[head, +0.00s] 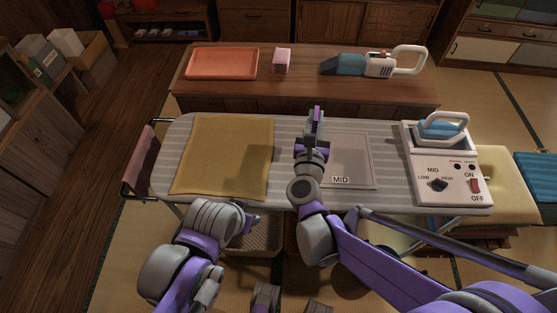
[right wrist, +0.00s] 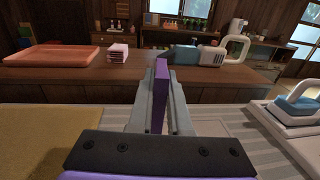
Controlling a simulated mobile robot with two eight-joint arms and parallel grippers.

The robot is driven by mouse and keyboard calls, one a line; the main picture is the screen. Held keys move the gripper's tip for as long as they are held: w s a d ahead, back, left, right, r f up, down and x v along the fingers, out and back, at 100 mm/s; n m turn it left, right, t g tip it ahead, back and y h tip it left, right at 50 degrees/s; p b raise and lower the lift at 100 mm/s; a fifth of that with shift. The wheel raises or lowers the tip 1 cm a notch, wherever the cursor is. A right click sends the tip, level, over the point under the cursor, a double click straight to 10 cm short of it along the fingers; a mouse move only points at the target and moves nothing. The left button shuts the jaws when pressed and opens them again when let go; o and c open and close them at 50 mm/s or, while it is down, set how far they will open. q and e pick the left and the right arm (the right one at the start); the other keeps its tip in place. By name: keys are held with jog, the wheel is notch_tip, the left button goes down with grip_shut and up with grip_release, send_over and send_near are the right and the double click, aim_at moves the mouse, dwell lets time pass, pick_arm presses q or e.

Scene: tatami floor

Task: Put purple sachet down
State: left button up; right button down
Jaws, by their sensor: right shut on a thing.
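My right gripper (head: 314,133) is shut on the purple sachet (right wrist: 161,92), which stands upright and edge-on between the two fingers in the right wrist view. In the head view the thin sachet (head: 318,116) is over the middle of the striped ironing board (head: 288,130), just left of the grey panel marked MID (head: 352,150). Whether it touches the board I cannot tell. My left arm is folded low at the front left, beside the board's near edge; its fingertips are not clear.
A yellow cloth (head: 226,145) lies on the board's left half. A blue-and-white iron (head: 443,127) rests on the control unit (head: 450,188) at the right. Behind, a low wooden table (head: 300,82) bears an orange tray (head: 222,63), a pink stack (head: 282,60) and a handheld vacuum (head: 370,65).

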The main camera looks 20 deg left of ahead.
jog(key=n+y+b, duration=0.1)
jog(key=y, duration=0.1)
send_over(287, 156)
jog(key=shift+f+b, duration=1.05)
jog(key=shift+f, duration=3.6)
jog(key=shift+f, duration=0.2)
jog(key=c, duration=0.9)
grip_release()
jog(key=shift+o, duration=0.2)
jog(key=shift+r, duration=0.15)
